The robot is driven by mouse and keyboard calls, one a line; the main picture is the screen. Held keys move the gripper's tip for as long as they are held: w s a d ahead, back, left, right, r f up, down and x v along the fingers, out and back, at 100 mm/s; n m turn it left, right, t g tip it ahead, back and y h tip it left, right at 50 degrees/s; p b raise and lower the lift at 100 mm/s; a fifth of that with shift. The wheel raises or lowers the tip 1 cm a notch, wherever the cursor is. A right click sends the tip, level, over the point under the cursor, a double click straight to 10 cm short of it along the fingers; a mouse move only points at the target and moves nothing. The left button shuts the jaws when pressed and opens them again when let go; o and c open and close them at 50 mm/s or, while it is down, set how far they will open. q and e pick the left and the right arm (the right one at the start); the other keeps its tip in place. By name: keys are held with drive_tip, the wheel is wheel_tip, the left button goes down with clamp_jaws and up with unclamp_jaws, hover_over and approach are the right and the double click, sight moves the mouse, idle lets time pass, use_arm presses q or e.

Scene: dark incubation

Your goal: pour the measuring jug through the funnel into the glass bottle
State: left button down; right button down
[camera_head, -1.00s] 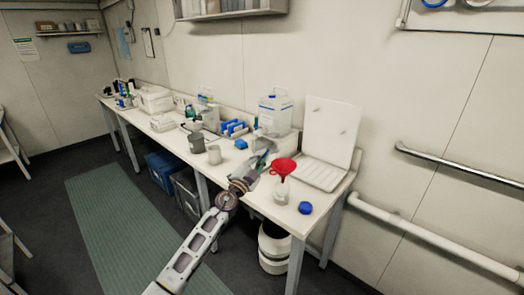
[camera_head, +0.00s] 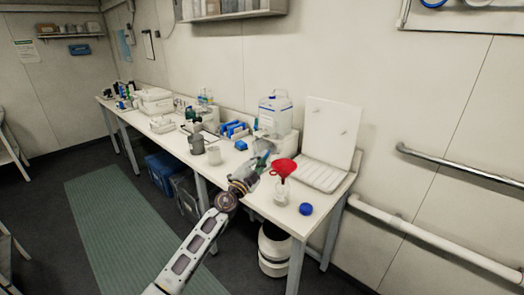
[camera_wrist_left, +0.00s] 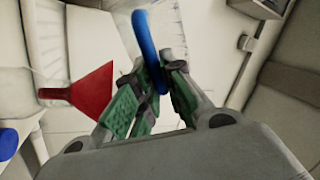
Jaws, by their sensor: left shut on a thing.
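A red funnel (camera_head: 283,168) sits in the neck of the clear glass bottle (camera_head: 281,191), which stands upright on the bench's near end. The funnel lies on its side in the left wrist picture (camera_wrist_left: 88,94). My left gripper (camera_head: 263,163) is just left of the funnel, above the bench. In the left wrist view its green-padded fingers (camera_wrist_left: 155,90) are shut on the blue handle of the measuring jug (camera_wrist_left: 146,45). The jug's clear body is hard to make out, so its tilt and contents cannot be told. My right gripper is not in view.
A blue cap (camera_head: 305,209) lies on the bench right of the bottle. A white drying rack (camera_head: 322,174) and a large clear carboy (camera_head: 275,115) stand behind. A grey cup (camera_head: 197,144) and a pale cup (camera_head: 214,155) stand to the left.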

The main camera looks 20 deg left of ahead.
use_arm(q)
drive_tip(key=shift+d+m+b, duration=0.15)
drive_tip(key=shift+m+b, duration=0.35)
drive_tip(key=shift+b, duration=0.15)
drive_tip(key=shift+s+m+h, duration=0.1)
drive_tip(key=shift+m+h, duration=0.2)
idle(0.5)
drive_tip(key=shift+d+m+h+b, duration=0.2)
drive_tip(key=shift+m+h+b, duration=0.1)
drive_tip(key=shift+b, duration=0.3)
drive_tip(key=shift+m, duration=0.3)
drive_tip(key=shift+d, duration=0.1)
drive_tip(key=shift+s+d+m+h+b, duration=0.15)
drive_tip(key=shift+m+h+b, duration=0.15)
drive_tip(key=shift+m+b, duration=0.4)
